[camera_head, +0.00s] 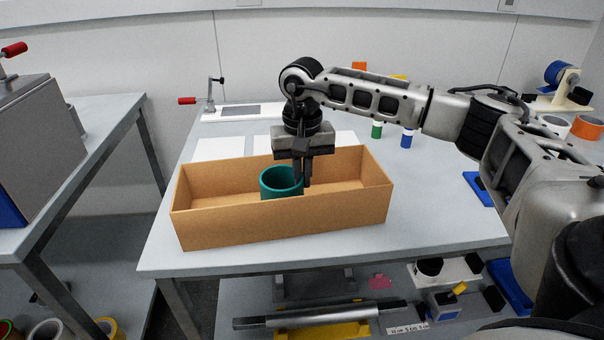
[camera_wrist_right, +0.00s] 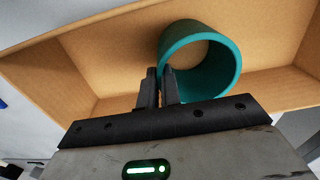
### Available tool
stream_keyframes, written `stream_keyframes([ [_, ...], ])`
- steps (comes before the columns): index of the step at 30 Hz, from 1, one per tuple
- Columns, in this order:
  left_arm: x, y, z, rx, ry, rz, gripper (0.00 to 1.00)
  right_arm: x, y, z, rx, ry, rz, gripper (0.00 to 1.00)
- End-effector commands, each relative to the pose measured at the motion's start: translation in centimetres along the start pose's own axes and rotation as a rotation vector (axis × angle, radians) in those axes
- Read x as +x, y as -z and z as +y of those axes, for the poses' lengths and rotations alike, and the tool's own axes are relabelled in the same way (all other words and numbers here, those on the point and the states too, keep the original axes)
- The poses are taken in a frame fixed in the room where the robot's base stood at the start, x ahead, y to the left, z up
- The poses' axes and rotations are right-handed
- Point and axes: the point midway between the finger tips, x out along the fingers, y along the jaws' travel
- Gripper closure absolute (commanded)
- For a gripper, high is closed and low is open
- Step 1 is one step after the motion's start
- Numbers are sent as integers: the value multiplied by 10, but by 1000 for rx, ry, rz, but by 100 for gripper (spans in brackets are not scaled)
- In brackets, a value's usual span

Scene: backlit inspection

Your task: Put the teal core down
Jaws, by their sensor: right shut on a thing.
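The teal core (camera_head: 281,182) is a hollow ring-shaped tube inside an open cardboard box (camera_head: 290,222) on the table. It stands upright in the left-middle part of the box, and its lower part is hidden behind the front wall. My right gripper (camera_head: 304,182) reaches down into the box and is shut on the core's right wall. In the right wrist view the two fingertips (camera_wrist_right: 160,75) pinch the rim of the teal core (camera_wrist_right: 228,62). Whether the core touches the box floor I cannot tell. My left gripper is not in view.
The right part of the box is empty. White sheets (camera_head: 219,149) lie behind the box. A red-handled clamp device (camera_head: 207,101) is at the back left. The table's front strip is clear.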

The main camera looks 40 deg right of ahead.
Motion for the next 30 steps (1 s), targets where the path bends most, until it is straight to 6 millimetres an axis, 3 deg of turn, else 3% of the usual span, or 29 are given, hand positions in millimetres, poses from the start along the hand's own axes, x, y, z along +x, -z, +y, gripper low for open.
stream_keyframes([
  [8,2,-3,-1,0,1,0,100,3,0,0,1,1,1,100],
  [9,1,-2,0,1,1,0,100,2,0,0,1,1,1,84],
  [11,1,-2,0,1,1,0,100,2,0,0,1,1,1,73],
  [20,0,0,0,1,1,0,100,-1,0,0,0,1,2,73],
  [25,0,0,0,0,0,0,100,-20,1,-1,0,3,5,73],
  [30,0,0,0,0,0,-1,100,-58,1,-1,0,4,6,73],
])
